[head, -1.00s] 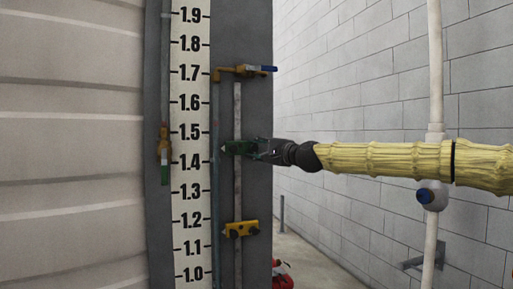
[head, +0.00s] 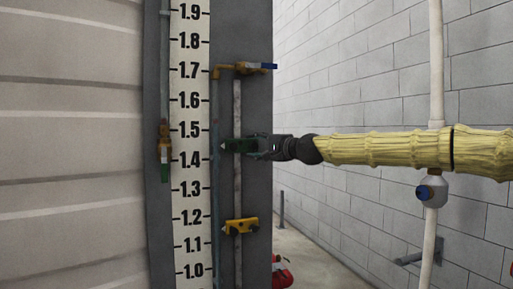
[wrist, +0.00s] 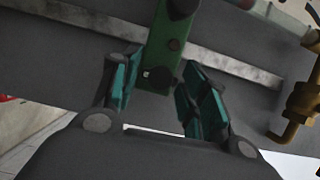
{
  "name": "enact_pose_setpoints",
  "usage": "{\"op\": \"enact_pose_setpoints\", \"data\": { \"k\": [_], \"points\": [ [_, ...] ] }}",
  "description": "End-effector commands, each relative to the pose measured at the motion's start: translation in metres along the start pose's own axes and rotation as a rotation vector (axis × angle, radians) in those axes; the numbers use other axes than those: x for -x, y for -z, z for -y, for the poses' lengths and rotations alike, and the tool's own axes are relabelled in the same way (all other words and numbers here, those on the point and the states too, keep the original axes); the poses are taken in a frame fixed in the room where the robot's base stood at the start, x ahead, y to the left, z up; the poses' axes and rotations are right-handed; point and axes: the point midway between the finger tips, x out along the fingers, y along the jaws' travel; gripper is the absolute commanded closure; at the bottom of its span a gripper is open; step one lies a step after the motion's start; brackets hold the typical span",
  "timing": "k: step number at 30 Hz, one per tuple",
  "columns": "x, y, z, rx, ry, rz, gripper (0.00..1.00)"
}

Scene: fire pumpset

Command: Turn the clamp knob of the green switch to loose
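The green switch (head: 237,146) is mounted on the narrow vertical rail right of the number scale, near the 1.4 to 1.5 marks. In the wrist view its green body (wrist: 172,48) comes down from the top edge, with a dark round knob (wrist: 182,7) at the top and a small dark round part near its lower end. My gripper (head: 258,147) reaches it from the right. In the wrist view my gripper (wrist: 158,68) is open, its teal fingers on either side of the switch's lower end. Gaps show beside both fingers. I cannot tell which part is the clamp knob.
A yellow switch (head: 241,227) sits lower on the same rail. A brass valve with a blue handle (head: 250,69) is above, and another brass valve (head: 164,150) is left of the scale. A white pipe (head: 436,70) runs along the block wall at right.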

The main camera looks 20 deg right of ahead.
Motion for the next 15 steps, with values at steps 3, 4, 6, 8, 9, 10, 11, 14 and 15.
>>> {"op": "enact_pose_setpoints", "data": {
  "k": [3, 4, 6, 8, 9, 10, 11, 14, 15],
  "points": [
    [-0.0001, -0.0002, -0.0002, 0.000, 0.000, 0.000, 0.43],
    [-0.0001, -0.0003, -0.0002, 0.000, 0.000, 0.000, 0.43],
    [-0.0001, -0.0004, -0.0003, -0.001, 0.000, 0.001, 0.43],
    [-0.0002, -0.0005, -0.0003, -0.001, -0.001, 0.001, 0.43],
    [-0.0001, -0.0005, -0.0004, -0.001, -0.001, 0.001, 0.43],
    [0.0001, -0.0005, -0.0003, -0.001, -0.001, 0.001, 0.43],
    [0.0006, -0.0006, -0.0003, -0.001, -0.001, 0.001, 0.43],
    [0.0047, -0.0007, 0.0002, -0.001, 0.000, 0.001, 0.43],
    [0.0077, -0.0008, 0.0007, -0.001, 0.001, 0.001, 0.43]
  ]
}}
